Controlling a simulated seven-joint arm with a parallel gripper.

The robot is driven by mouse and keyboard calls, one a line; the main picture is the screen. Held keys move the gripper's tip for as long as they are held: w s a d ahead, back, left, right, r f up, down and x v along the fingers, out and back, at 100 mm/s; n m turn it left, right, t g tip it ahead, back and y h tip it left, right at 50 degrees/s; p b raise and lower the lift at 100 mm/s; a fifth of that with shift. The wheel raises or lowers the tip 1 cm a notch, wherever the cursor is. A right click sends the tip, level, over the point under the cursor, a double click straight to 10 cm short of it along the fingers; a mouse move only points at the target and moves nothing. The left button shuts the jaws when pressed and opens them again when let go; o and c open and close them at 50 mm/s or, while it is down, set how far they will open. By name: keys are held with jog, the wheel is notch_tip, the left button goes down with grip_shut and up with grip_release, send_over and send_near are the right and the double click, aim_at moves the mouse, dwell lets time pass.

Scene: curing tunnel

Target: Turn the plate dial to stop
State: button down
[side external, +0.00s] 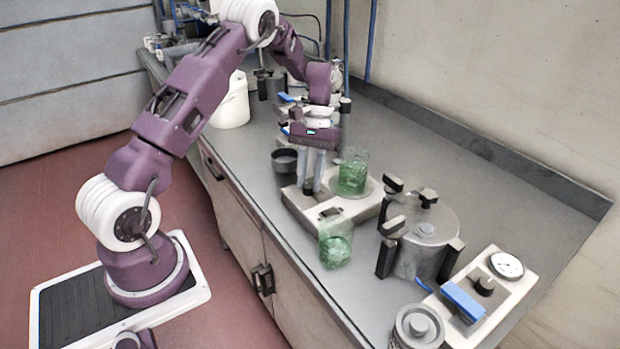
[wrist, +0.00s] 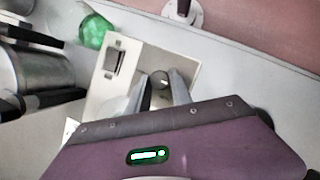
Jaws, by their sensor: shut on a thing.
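A pale hot plate unit (side external: 330,212) sits on the grey counter, with a green glass beaker (side external: 353,170) standing on its round top. Its small dark dial (side external: 308,187) is on the unit's upper face, beside the beaker. My gripper (side external: 313,188) points straight down over the unit, its fingers at the dial. In the wrist view the fingertips of my gripper (wrist: 160,80) stand on either side of the dial (wrist: 160,79) and are shut on it. The dial's pointer mark and the stop marking are too small to read.
A second green beaker (side external: 335,244) stands near the counter's front edge. A steel pot (side external: 425,238) with black handles is to the right. Further right is another pale unit (side external: 500,310) with a blue block (side external: 463,300). A dark cup (side external: 284,161) stands left of the gripper.

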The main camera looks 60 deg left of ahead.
dwell(0.4)
jog(key=c, duration=1.1)
grip_release()
jog(key=shift+c, duration=0.2)
jog(key=v, duration=0.7)
